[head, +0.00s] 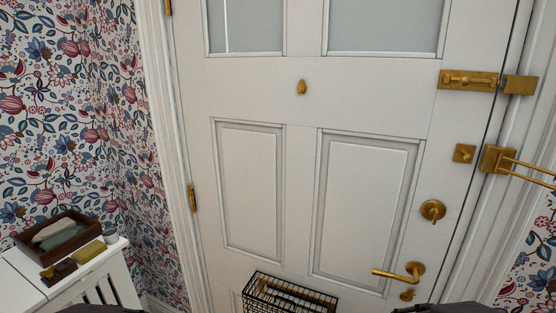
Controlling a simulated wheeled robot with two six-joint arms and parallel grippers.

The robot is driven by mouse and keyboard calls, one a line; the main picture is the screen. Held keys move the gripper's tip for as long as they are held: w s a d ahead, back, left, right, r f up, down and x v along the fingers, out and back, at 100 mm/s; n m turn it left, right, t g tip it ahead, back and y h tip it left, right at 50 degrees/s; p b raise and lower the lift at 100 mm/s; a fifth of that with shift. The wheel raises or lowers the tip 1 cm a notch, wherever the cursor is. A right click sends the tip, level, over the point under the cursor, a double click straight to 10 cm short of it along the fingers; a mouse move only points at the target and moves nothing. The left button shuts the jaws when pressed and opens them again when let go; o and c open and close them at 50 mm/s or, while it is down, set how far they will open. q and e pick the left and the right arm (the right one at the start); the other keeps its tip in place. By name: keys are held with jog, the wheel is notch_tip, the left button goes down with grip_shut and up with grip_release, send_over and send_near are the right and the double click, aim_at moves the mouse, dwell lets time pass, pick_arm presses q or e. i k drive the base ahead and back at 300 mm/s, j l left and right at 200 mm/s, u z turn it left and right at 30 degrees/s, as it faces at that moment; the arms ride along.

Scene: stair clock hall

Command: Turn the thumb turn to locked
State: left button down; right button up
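A white panelled door (262,190) fills the middle of the head view and appears closed. A brass thumb turn (432,210) on a round plate sits near its right edge, above the lever handle (400,271). Its small grip seems to hang downward, roughly upright; it is too small to tell its exact angle. A smaller brass fitting (407,295) shows just under the lever handle. Neither gripper is in view; only dark parts that seem to be mine show at the bottom edge.
A brass slide bolt (468,79) and a swing-bar guard (497,160) are higher on the right edge. A black wire basket (290,294) is at the door's bottom. A white cabinet (82,280) with a wooden tray (57,236) stands left. Space before the thumb turn looks clear.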

aim_at(433, 212)
jog(key=z, duration=1.25)
jog(key=j+z, duration=0.15)
jog(key=j, duration=0.1)
